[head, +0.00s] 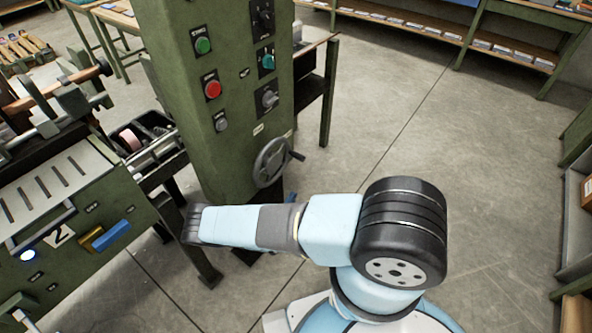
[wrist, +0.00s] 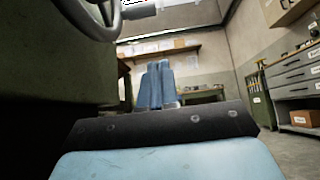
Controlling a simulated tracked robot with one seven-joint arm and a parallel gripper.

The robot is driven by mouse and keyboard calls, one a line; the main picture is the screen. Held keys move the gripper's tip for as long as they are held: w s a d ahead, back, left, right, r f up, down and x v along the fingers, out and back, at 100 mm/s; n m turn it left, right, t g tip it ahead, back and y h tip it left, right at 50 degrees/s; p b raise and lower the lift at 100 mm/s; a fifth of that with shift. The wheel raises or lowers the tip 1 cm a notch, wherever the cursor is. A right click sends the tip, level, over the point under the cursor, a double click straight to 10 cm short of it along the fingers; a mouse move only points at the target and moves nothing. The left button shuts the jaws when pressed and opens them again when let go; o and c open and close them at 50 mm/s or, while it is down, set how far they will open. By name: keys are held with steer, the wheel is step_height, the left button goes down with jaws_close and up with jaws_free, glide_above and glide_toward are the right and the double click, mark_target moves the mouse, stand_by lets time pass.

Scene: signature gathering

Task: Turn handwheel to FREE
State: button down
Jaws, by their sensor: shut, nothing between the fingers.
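The grey handwheel (head: 271,162) with a dark crank handle is on the side of the green machine column, below the knobs. In the wrist view its rim (wrist: 83,27) shows at the top left, cut off by the picture edge, with the handle beside it. My gripper (wrist: 157,80) has blue fingers pressed together, empty, lower than the wheel and to its right in that view. The fingers appear apart from the wheel. In the head view my arm hides most or all of the gripper. I cannot read any FREE mark.
The green column (head: 215,110) carries a green button, a red button (head: 212,88) and several knobs. A green machine with a slotted top (head: 50,190) stands at the left. Benches line the back. The concrete floor (head: 420,120) to the right is clear.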

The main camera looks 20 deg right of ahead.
steer(key=s+a+r+x, duration=0.1)
steer(key=a+r+x, duration=0.1)
steer(key=x, duration=1)
steer(key=shift+d+r, duration=0.15)
steer(key=shift+r, duration=0.1)
steer(key=shift+w+d+r, duration=0.1)
steer(key=shift+d+r, duration=0.05)
steer(key=shift+r, duration=0.6)
steer(key=shift+f, duration=0.15)
